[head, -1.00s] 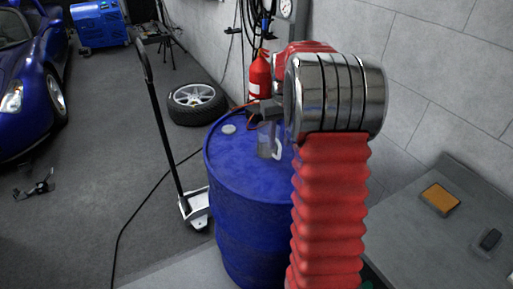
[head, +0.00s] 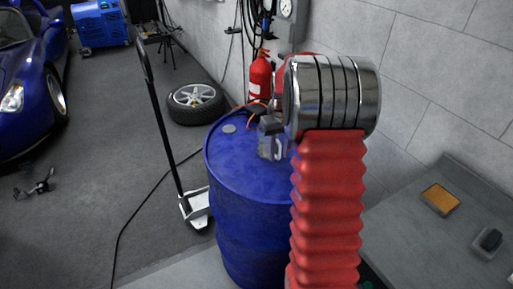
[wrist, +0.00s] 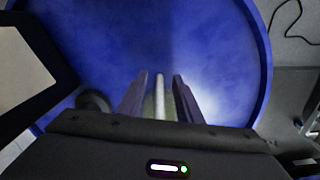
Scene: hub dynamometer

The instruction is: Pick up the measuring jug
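The clear measuring jug (head: 266,150) stands upright on top of the blue drum (head: 245,215), partly hidden by my arm and gripper. My gripper (head: 272,130) is at the jug's upper part in the head view, with its fingertips hard to make out there. In the wrist view, my gripper (wrist: 158,95) has two fingers pointing forward over the blue drum top. A pale upright strip, which looks like the handle of the measuring jug (wrist: 159,98), lies between them. Narrow gaps show on both sides of the strip. The jug's body is hard to make out there.
A red fire extinguisher (head: 260,78) stands by the wall behind the drum. A wheel (head: 196,103) lies on the floor beyond. A hand truck (head: 165,120) stands left of the drum. A grey bench (head: 440,245) is at right.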

